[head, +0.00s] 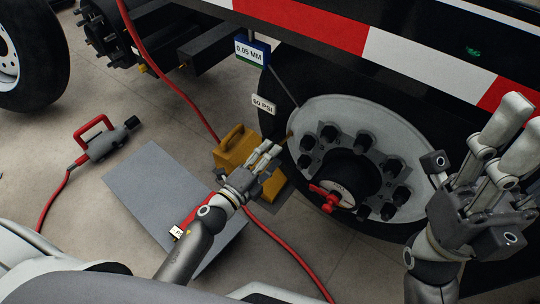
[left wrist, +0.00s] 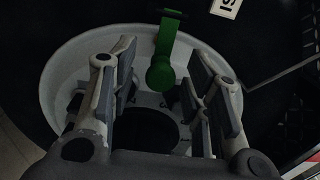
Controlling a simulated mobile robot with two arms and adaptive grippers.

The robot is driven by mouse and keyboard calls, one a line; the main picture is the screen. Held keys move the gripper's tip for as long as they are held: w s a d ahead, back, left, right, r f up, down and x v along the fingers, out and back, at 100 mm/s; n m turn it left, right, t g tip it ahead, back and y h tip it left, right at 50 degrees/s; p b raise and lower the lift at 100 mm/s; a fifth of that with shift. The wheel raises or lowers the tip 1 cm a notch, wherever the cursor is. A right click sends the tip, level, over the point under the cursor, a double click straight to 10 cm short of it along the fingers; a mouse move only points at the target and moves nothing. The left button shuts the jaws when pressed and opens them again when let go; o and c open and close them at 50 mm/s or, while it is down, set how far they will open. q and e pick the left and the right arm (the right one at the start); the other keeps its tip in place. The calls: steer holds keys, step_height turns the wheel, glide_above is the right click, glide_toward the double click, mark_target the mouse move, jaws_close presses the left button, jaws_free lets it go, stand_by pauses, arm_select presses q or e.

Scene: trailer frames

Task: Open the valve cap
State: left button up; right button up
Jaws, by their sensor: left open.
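The trailer wheel has a pale rim (head: 325,110) with several dark lug nuts around a dark hub. My left gripper (head: 268,155) is open just left of the rim, above the floor. In the left wrist view its fingers (left wrist: 165,85) stand apart. A green strip with a round end (left wrist: 160,70) shows between them against the rim and appears untouched. I cannot tell whether this is the valve cap. In the head view a small brownish piece (head: 290,134) is at the rim's left edge. My right gripper (head: 485,140) looks open and empty at the right, in front of the tyre.
A red clamp-like part (head: 325,196) is on the hub. A yellow chock (head: 234,148) stands left of the wheel, near a grey mat (head: 150,190). A red-handled tool (head: 105,143) lies on the floor. A red hose (head: 175,85) crosses the scene. The trailer's striped side (head: 310,25) overhangs the wheel.

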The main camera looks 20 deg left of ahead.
arm_select(q)
steer(key=shift+w+d, duration=0.1)
steer(key=shift+w, duration=0.2)
jaws_close()
